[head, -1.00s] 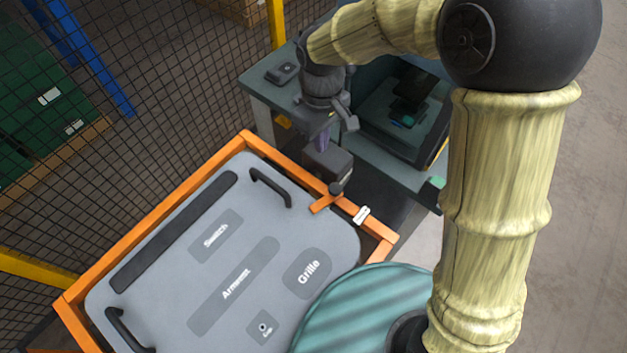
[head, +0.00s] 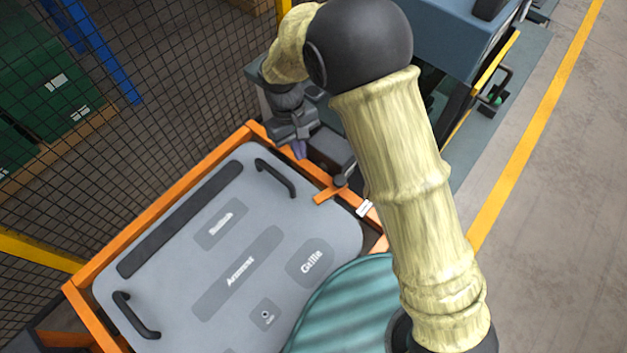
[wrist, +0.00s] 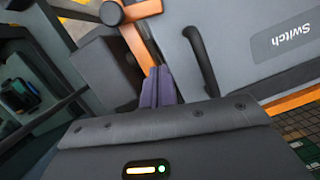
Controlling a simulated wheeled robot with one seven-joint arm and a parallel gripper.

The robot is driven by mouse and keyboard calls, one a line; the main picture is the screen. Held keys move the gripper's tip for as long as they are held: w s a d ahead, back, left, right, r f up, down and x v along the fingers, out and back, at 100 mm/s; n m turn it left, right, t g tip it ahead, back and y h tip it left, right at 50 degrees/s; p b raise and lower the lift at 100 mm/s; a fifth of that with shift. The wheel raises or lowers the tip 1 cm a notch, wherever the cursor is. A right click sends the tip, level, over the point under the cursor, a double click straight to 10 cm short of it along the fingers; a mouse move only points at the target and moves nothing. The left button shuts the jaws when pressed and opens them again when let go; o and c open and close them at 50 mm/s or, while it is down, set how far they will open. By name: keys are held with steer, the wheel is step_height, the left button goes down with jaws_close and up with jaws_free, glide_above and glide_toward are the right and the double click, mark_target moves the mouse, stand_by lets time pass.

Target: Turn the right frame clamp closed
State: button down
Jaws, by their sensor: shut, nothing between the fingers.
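The grey door panel (head: 150,290) lies in an orange frame (head: 190,172). The right frame clamp (head: 326,195) is a short orange bar with a dark round knob at one end. It sits at the frame's upper right side, and its bar points inward over the panel edge. In the wrist view the clamp (wrist: 143,10) is at the top, beyond the fingertips. My gripper (head: 299,152) is near the frame's upper corner, left of and above the clamp. In the wrist view its purple fingers (wrist: 160,72) are together and empty, apart from the clamp bar. Whether they touch the frame is unclear.
A dark box (head: 330,152) stands just outside the frame by my gripper. A black handle (head: 276,177) rises from the panel near it. A white tag (head: 364,208) is on the frame right of the clamp. Mesh fencing (head: 160,70) stands at left.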

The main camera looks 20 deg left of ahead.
mark_target(316, 192)
steer(key=p+x, duration=0.2)
steer(key=x, duration=0.5)
steer(key=shift+s+f, duration=0.1)
steer(key=shift+s, duration=0.05)
steer(key=d, duration=0.1)
steer(key=s+d+p, duration=0.2)
steer(key=shift+d+f, duration=0.15)
steer(key=shift+f, duration=0.2)
steer(key=shift+d+f, duration=0.15)
